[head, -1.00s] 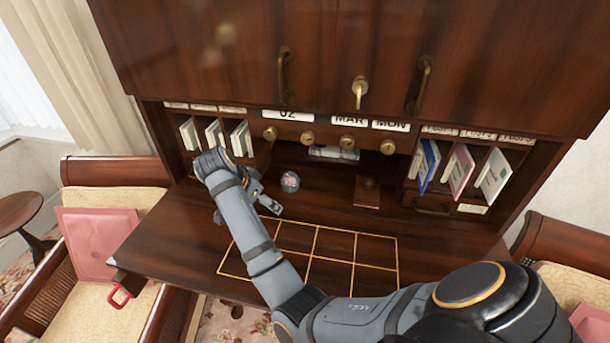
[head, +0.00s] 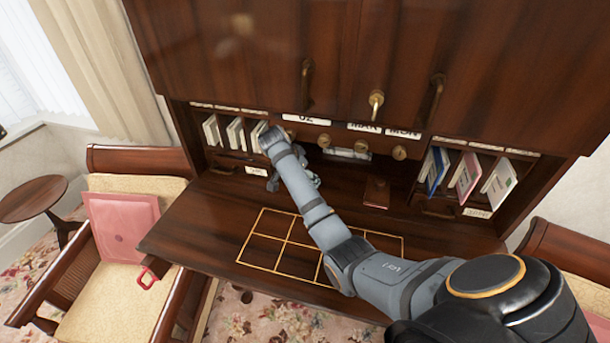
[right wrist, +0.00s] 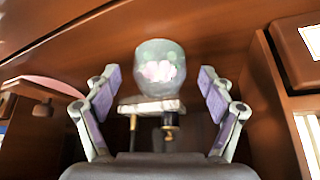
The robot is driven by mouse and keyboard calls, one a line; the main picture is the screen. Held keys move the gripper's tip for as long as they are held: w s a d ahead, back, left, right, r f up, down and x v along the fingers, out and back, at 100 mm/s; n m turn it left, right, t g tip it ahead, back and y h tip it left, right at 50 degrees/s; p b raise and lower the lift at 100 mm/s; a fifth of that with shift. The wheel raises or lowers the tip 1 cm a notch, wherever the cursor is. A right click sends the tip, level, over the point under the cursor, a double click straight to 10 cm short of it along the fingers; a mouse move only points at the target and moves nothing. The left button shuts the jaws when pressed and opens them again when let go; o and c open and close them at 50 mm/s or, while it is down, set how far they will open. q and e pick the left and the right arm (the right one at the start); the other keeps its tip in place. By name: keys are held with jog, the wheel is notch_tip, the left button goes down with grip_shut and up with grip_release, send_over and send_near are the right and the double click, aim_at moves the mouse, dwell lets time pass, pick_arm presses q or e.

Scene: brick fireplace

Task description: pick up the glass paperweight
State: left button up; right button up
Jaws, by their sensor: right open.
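The glass paperweight (right wrist: 160,64) is a clear rounded ball with pink and green inside. In the right wrist view it shows between the two fingers of my right gripper (right wrist: 158,80), toward their tips. The fingers are spread, with a visible gap on each side of the glass. In the head view my right gripper (head: 300,172) is low at the back left of the desk, in front of the left letter slots. My own arm and gripper mostly hide the paperweight there. My left gripper is not in view.
The left letter slots (head: 233,136) are close beside my gripper. A small dark red box (head: 376,191) lies to the right on the desk, below the brass knobs (head: 361,147). The gold-lined grid (head: 262,250) at the front holds nothing visible.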

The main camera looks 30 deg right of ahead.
jog(key=shift+d+f, duration=0.2)
jog(key=shift+f, duration=0.2)
jog(key=shift+a, duration=0.15)
jog(key=shift+c, duration=0.7)
jog(key=c, duration=1.2)
jog(key=shift+c, duration=0.7)
jog(key=shift+r, duration=0.1)
